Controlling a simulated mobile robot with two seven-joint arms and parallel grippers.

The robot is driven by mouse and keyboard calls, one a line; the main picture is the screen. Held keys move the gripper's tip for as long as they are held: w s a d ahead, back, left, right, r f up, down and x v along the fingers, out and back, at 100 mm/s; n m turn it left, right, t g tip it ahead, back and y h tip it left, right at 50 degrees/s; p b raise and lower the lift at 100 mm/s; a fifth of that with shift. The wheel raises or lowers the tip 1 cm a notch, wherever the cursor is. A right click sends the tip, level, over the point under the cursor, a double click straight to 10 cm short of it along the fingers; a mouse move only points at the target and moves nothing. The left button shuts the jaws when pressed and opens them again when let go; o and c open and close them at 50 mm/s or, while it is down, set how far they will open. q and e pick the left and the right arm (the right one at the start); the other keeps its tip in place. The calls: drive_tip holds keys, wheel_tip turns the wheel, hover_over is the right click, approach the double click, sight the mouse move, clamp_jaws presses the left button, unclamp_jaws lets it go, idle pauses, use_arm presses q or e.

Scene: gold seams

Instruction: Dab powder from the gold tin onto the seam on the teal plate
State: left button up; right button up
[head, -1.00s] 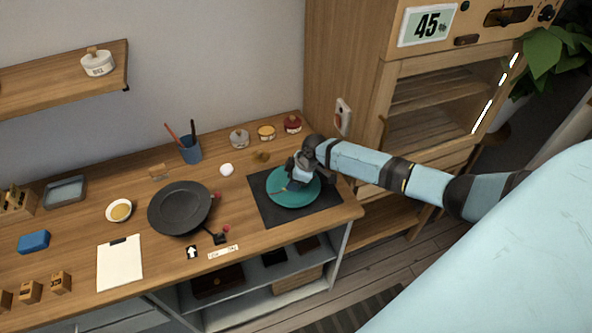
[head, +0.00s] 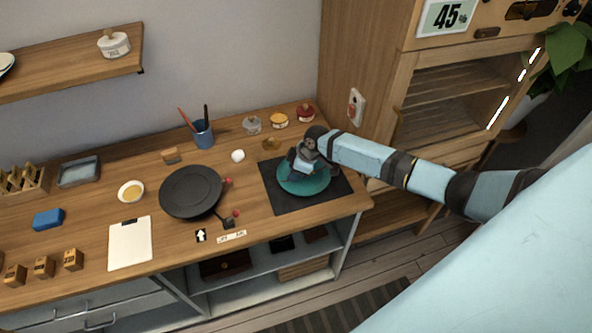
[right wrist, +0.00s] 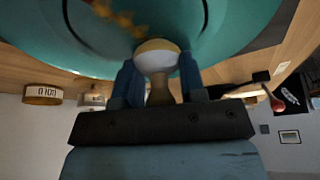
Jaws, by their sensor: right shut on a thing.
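The teal plate (head: 318,188) lies on a dark mat on the wooden counter. In the right wrist view the plate (right wrist: 235,25) fills the top, with a patch of gold (right wrist: 122,20) on its surface. My right gripper (head: 300,172) is over the plate's left part. In the right wrist view its fingers (right wrist: 158,82) are shut on a dabber (right wrist: 155,56) with a pale, yellowish rounded head close to the plate; contact is unclear. The gold tin (head: 279,120) stands at the back of the counter, between a grey tin and a red one. My left gripper is not in view.
The dark mat (head: 272,198) lies near the counter's right end. A black pan (head: 190,190) stands left of it, with a white ball (head: 238,156) behind. A blue pen cup (head: 203,134) stands at the back. A tall wooden cabinet (head: 365,60) rises at the right.

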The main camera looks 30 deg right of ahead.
drive_tip(key=shift+r, duration=0.75)
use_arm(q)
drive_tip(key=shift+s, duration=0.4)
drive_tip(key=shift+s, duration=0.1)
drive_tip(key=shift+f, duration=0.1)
use_arm(e)
drive_tip(key=shift+r, duration=0.15)
drive_tip(key=shift+r, duration=0.3)
wheel_tip(320, 180, up, 2)
drive_tip(key=shift+r, duration=0.85)
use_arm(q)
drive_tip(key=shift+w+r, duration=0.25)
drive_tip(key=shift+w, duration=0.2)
